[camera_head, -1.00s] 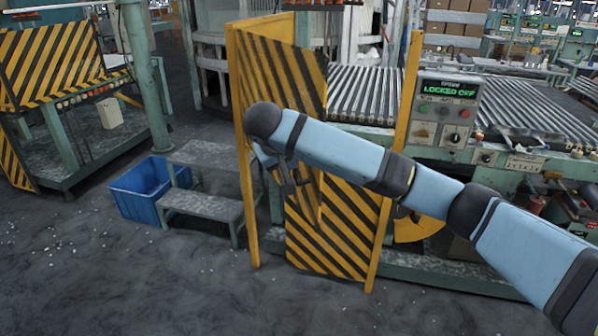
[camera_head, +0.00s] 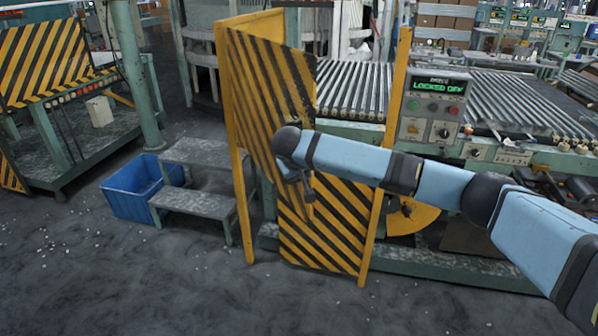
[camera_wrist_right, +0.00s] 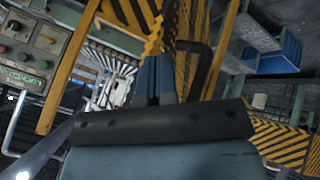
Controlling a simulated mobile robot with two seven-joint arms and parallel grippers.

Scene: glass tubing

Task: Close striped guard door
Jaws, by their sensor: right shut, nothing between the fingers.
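The striped guard door (camera_head: 268,85) is a yellow-and-black panel beside the left yellow post. It stands at an angle to the frame, apparently ajar. More striped panel (camera_head: 322,240) shows low between the posts. My right gripper (camera_head: 307,194) is in front of the door's lower part, partly hidden by its own wrist; it is shut and empty. In the right wrist view its shut fingers (camera_wrist_right: 153,80) point towards yellow-and-black stripes, with a dark bent handle (camera_wrist_right: 197,68) just to their right. Contact with the handle or door cannot be told. My left gripper is out of view.
A control box (camera_head: 433,105) reading "LOCKED OFF" stands right of the right post (camera_head: 390,130), by a roller conveyor (camera_head: 355,90). Grey steps (camera_head: 195,205) and a blue bin (camera_head: 140,187) stand left of the door. The front floor is clear.

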